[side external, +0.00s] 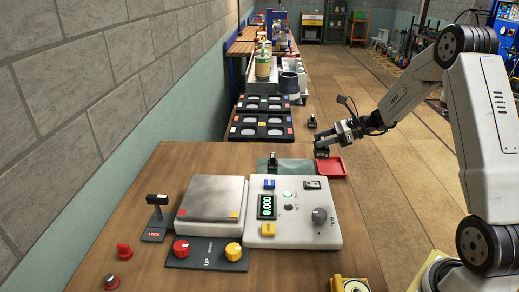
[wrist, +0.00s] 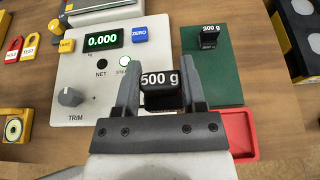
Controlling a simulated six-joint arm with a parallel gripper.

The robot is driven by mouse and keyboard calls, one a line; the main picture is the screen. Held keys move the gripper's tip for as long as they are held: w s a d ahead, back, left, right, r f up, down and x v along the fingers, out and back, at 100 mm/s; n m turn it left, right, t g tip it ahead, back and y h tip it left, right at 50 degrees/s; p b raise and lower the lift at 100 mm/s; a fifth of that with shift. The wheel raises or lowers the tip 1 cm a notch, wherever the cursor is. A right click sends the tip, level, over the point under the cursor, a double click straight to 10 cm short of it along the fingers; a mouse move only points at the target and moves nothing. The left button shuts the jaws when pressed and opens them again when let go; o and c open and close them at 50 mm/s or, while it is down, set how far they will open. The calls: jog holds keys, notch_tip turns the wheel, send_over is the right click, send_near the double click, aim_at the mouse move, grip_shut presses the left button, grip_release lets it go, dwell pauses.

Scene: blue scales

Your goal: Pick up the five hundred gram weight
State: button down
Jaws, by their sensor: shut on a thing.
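The five hundred gram weight (wrist: 161,92) is a dark block with a white "500 g" label. My gripper (wrist: 160,84) is shut on it, with one grey finger on each side. In the side view my gripper (side external: 340,132) holds the dark weight (side external: 322,151) at the far right edge of the table, by the red tray (side external: 332,168). The weight's underside is hidden in the wrist view, and whether it clears the tray is hard to tell.
A smaller weight (wrist: 209,38) stands on a green mat (wrist: 225,75) beside the red tray (wrist: 243,135). The scale's control panel (side external: 292,225) shows 0.000, and its steel pan (side external: 212,198) is empty. A lever (side external: 158,205) and knobs (side external: 233,251) stand nearby. Another dark object (side external: 312,122) sits behind.

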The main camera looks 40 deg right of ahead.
jog(key=shift+s+a+r, duration=0.15)
jog(key=shift+s+r, duration=0.1)
jog(key=shift+s, duration=0.25)
jog(key=shift+s+a+r, duration=0.2)
jog(key=shift+s+r, duration=0.05)
jog(key=shift+s, duration=0.3)
jog(key=shift+s+a+r, duration=0.15)
jog(key=shift+s+r, duration=0.1)
jog(key=shift+s, duration=0.25)
jog(key=shift+w+a, duration=0.1)
jog(key=shift+a, duration=0.05)
